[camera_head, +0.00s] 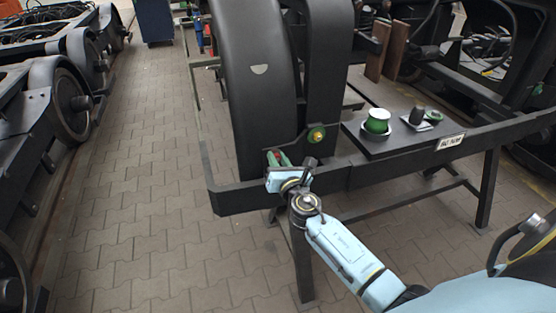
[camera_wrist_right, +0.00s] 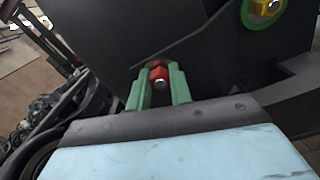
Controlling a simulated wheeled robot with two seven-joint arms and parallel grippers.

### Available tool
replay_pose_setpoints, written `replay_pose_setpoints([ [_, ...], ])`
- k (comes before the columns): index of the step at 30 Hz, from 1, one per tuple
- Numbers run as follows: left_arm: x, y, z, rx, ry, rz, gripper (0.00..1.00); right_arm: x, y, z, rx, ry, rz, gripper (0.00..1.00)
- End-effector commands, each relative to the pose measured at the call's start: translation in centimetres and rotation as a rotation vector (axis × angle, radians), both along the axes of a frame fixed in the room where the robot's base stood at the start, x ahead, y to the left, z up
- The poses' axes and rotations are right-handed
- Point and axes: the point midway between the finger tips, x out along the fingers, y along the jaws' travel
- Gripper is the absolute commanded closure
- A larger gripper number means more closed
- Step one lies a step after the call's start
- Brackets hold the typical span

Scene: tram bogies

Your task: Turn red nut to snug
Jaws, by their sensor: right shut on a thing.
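The red nut (camera_wrist_right: 158,76) sits on the dark bogie part and shows between my right gripper's green fingers in the right wrist view. A pale bolt end shows at its middle. My right gripper (camera_wrist_right: 158,88) is shut on the red nut, one finger on each side. In the head view my right gripper (camera_head: 278,158) reaches the lower front of the big black curved part (camera_head: 258,90), and the nut is too small to make out clearly there. My left gripper is not in view.
A green and brass fitting (camera_head: 316,134) sits right of the gripper; it also shows in the right wrist view (camera_wrist_right: 264,8). A black tray plate (camera_head: 385,142) holds a green-white spool (camera_head: 377,121) and small parts. Bogies stand left; the paved floor between is clear.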

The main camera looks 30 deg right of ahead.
Motion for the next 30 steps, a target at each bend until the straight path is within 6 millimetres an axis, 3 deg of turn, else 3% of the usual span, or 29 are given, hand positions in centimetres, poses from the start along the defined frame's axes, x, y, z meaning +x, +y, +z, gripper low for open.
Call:
replay_pose_setpoints([
  [11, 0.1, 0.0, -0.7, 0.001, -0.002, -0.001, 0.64, 0.0, -0.1, -0.2, 0.165, -0.039, -0.001, 1.00],
  [21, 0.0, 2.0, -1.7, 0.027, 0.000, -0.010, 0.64, -0.1, -0.1, -0.2, 0.472, -0.113, 0.000, 1.00],
  [30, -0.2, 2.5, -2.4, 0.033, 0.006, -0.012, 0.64, -0.1, -0.2, -0.3, 0.750, -0.180, -0.002, 1.00],
])
